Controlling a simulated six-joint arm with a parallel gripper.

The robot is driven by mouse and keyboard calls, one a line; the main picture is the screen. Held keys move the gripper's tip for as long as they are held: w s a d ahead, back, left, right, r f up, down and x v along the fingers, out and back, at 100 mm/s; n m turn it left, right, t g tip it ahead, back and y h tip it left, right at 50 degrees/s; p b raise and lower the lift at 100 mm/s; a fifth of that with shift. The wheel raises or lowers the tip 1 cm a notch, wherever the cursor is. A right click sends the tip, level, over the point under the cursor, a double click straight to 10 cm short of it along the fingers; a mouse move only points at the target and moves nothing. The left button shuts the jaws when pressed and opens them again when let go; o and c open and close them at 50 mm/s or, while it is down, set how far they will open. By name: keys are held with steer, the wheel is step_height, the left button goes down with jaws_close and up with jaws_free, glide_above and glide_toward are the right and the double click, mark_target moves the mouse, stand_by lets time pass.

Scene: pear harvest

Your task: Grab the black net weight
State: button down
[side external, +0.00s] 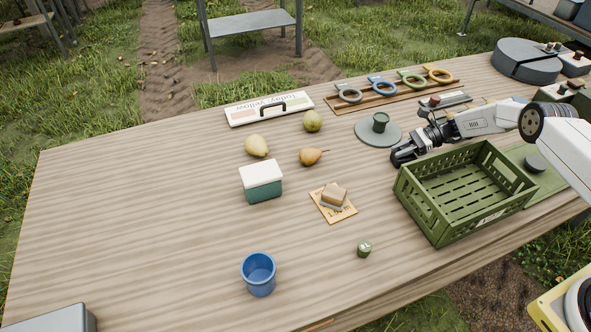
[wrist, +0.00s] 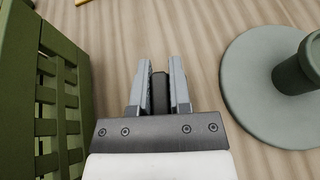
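The black net weight (wrist: 160,92) appears as a narrow dark block between the two grey fingers of my gripper (wrist: 160,85) in the wrist view. The fingers press against it from both sides. In the side external view, my gripper (side external: 400,156) is low over the table, left of the green crate and in front of the grey-green round base. A dark end shows at its tip there, but its shape is too small to tell. I cannot tell whether the weight touches the table.
The green slatted crate (side external: 412,207) stands close to my gripper; its wall (wrist: 18,95) is at left in the wrist view. The round base (side external: 361,131) is on the other side. A dark disc (side external: 536,162) lies on a green mat. The table's left side is clear.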

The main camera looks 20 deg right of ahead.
mark_target(401, 148)
steer(key=shift+r, duration=0.2)
stand_by(0.3)
steer(key=shift+r, duration=4.8)
steer(key=shift+a, duration=0.15)
